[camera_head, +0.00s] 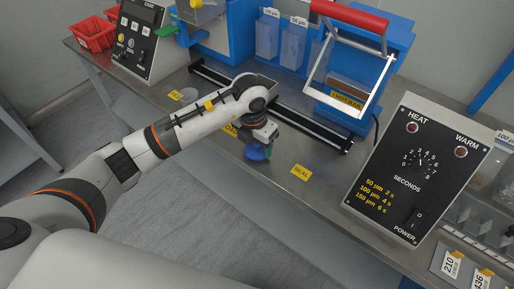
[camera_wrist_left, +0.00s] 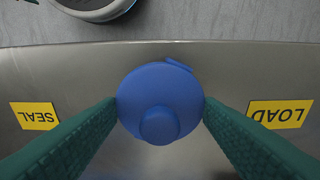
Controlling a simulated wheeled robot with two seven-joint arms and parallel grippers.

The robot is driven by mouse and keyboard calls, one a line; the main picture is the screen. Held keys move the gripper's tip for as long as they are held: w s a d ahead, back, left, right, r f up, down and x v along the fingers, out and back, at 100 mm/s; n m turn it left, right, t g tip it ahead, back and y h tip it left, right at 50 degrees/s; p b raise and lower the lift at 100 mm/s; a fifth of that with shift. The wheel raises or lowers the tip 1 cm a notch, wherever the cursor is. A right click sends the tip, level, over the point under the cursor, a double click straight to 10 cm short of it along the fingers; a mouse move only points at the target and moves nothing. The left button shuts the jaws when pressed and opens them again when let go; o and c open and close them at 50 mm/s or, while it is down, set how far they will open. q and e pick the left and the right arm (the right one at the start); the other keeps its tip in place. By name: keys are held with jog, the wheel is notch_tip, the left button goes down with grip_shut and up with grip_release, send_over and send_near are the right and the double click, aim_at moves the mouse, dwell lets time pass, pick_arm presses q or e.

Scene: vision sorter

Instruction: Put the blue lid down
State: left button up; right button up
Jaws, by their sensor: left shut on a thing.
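The blue lid (camera_wrist_left: 160,85) is round with a knob and a small tab at its edge. It sits between the two green fingers of my left gripper (camera_wrist_left: 160,108) in the left wrist view, with a finger against each side. In the head view the blue lid (camera_head: 257,152) shows below the left gripper (camera_head: 264,146), over the front part of the steel bench. I cannot tell whether it touches the bench. The yellow SEAL label (camera_head: 301,172) lies to its right; the LOAD label (camera_wrist_left: 280,114) shows on its other side. My right gripper is out of view.
A black rail (camera_head: 300,122) runs behind the lid. A blue press with a red handle (camera_head: 350,15) and a HEAT/WARM control box (camera_head: 425,165) stand to the right. Bare bench surrounds the SEAL label.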

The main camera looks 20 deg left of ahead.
aim_at(253, 152)
pick_arm(q)
jog(key=shift+f, duration=0.2)
jog(key=o, duration=1)
jog(key=shift+r, duration=0.1)
jog(key=shift+r, duration=0.2)
notch_tip(253, 152, up, 12)
jog(key=s, duration=0.1)
jog(key=shift+s+a, duration=0.15)
jog(key=shift+a, duration=0.1)
jog(key=shift+f, duration=0.15)
